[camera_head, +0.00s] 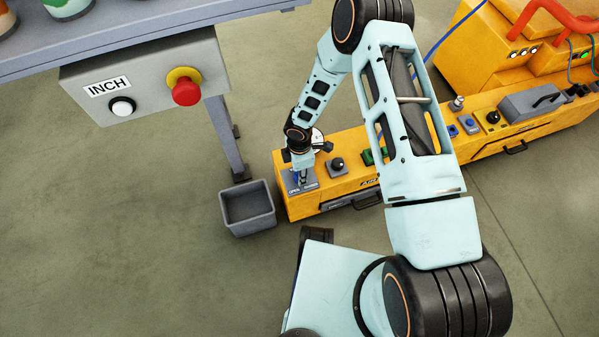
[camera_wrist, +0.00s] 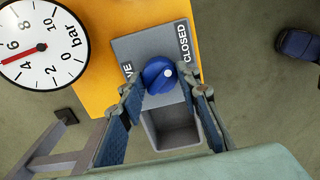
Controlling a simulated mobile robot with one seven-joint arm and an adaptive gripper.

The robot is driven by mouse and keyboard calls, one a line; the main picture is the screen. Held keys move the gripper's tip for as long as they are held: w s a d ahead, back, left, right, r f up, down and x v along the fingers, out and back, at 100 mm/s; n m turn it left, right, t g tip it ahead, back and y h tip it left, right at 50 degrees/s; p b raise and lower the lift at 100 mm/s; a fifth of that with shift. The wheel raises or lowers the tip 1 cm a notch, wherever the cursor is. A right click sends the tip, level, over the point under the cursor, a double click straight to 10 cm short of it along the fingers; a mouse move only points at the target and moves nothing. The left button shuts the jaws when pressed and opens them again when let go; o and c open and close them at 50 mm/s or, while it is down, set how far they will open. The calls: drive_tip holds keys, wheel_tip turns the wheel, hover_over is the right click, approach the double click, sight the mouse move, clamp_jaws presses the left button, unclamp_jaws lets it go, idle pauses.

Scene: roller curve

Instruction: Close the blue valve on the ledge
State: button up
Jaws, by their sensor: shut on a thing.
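The blue valve (camera_wrist: 160,75) is a round knob with a white dot on its right side, in the wrist view. It sits on a grey plate (camera_wrist: 135,45) with "CLOSED" printed along its right edge and a partly hidden label at its left. My gripper (camera_wrist: 164,88) is shut on the knob, one finger on each side. In the head view my gripper (camera_head: 301,172) points down onto the plate (camera_head: 303,187) at the left end of the yellow ledge (camera_head: 340,185), and the knob is mostly hidden.
A round bar gauge (camera_wrist: 40,46) with a red needle near 5 or 6 stands left of the valve. A grey bin (camera_head: 247,207) is on the floor beside the ledge end. A black knob (camera_head: 337,164) sits right of the valve. A grey INCH box (camera_head: 145,80) hangs at upper left.

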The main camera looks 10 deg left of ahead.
drive_tip(key=shift+d+n, duration=0.1)
drive_tip(key=shift+n, duration=0.5)
drive_tip(key=o, duration=1.2)
drive_tip(key=shift+c, duration=0.2)
drive_tip(key=shift+r, duration=0.1)
wheel_tip(320, 180, up, 12)
